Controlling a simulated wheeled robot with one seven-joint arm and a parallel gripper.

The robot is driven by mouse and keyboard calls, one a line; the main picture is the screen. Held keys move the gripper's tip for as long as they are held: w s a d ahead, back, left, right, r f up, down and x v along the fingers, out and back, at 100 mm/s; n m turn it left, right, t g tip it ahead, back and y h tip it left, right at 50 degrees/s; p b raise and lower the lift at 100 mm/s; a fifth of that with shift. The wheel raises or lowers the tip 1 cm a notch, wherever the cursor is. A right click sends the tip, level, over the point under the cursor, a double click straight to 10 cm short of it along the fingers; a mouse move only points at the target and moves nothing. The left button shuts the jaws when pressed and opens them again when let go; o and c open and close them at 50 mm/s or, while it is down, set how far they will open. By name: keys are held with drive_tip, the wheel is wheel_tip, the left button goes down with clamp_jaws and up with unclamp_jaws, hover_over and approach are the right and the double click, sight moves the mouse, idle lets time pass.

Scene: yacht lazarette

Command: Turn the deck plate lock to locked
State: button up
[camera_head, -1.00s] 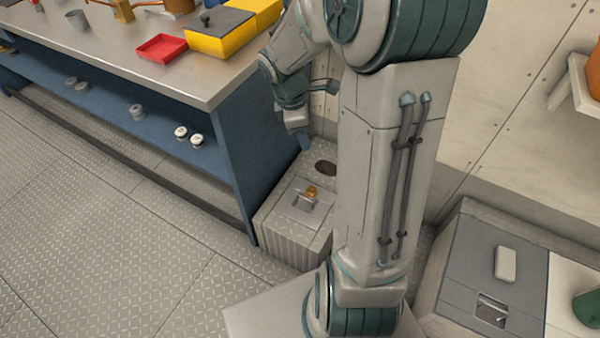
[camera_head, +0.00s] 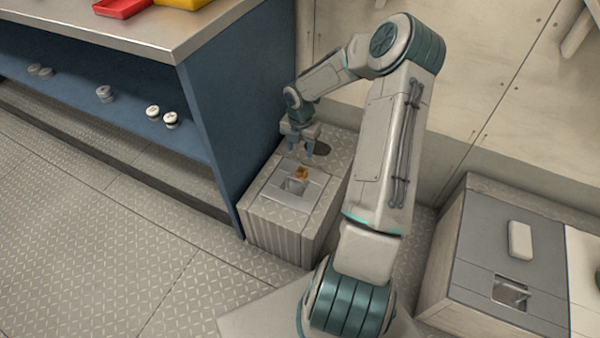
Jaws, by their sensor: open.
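The deck plate lock shows as a small amber-orange knob (camera_head: 301,173) at the back edge of a recess in a grey plate (camera_head: 272,194). The plate lies on top of a low ribbed metal box (camera_head: 275,235) beside the blue bench. The knob is too small for me to tell its turn. My gripper (camera_head: 301,152) points down above the box, just behind the knob, with its two fingers apart and nothing between them. I cannot tell the exact gap between fingertips and knob.
The blue workbench (camera_head: 225,105) stands close at the left of the box. A dark round hole (camera_head: 322,147) is in the box top behind the plate. A grey locker with a lid (camera_head: 505,262) stands at the right. The patterned floor (camera_head: 120,240) at left is clear.

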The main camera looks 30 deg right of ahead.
sight(300, 172)
wheel_tip(300, 172, down, 12)
drive_tip(key=b, duration=0.4)
drive_tip(key=shift+r, duration=0.2)
drive_tip(key=c, duration=1)
